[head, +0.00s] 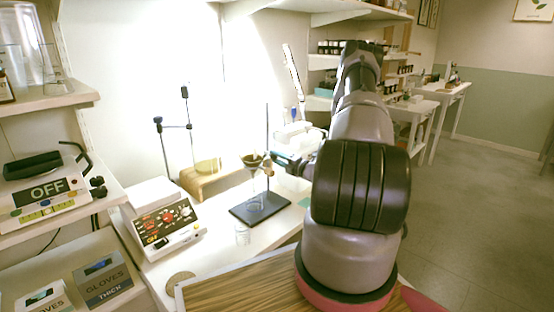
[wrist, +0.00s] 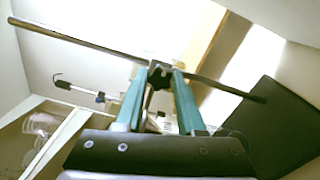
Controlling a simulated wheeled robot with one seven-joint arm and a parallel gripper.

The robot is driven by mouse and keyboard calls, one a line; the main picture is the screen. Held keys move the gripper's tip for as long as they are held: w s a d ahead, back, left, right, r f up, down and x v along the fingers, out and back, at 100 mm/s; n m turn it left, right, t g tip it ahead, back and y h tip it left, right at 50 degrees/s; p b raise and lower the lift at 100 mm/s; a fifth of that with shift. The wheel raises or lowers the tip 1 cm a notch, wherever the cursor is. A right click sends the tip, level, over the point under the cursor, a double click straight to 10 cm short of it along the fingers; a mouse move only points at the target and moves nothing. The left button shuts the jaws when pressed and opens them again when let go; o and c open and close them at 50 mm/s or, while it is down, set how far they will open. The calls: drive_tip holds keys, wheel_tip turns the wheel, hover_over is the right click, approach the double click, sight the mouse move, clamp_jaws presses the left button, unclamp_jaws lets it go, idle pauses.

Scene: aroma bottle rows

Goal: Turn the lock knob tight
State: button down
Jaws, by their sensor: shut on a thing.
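The lock knob (wrist: 158,72) is a small dark piece on the thin metal stand rod (wrist: 80,41). The rod rises from a flat black base (wrist: 278,130), which stands on the bench in the head view (head: 260,208). My gripper (wrist: 156,76) has its two teal fingers closed on the knob, one on each side. In the head view my gripper (head: 275,160) reaches the rod (head: 267,125) from the right. A dark-rimmed funnel (head: 252,160) hangs just left of the rod. The knob is too small to make out in the head view.
A hot plate with a coloured panel (head: 168,222) stands on the bench at the left. A wooden block (head: 200,180) and another thin stand (head: 163,150) are behind.

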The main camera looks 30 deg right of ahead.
drive_tip(key=m, duration=0.4)
drive_tip(key=shift+m, duration=0.3)
drive_tip(key=m, duration=0.4)
drive_tip(key=shift+m, duration=0.3)
drive_tip(key=m, duration=0.4)
drive_tip(key=shift+d+m, duration=0.1)
drive_tip(key=shift+m, duration=1.8)
drive_tip(key=c, duration=0.5)
unclamp_jaws()
drive_tip(key=v, duration=1.1)
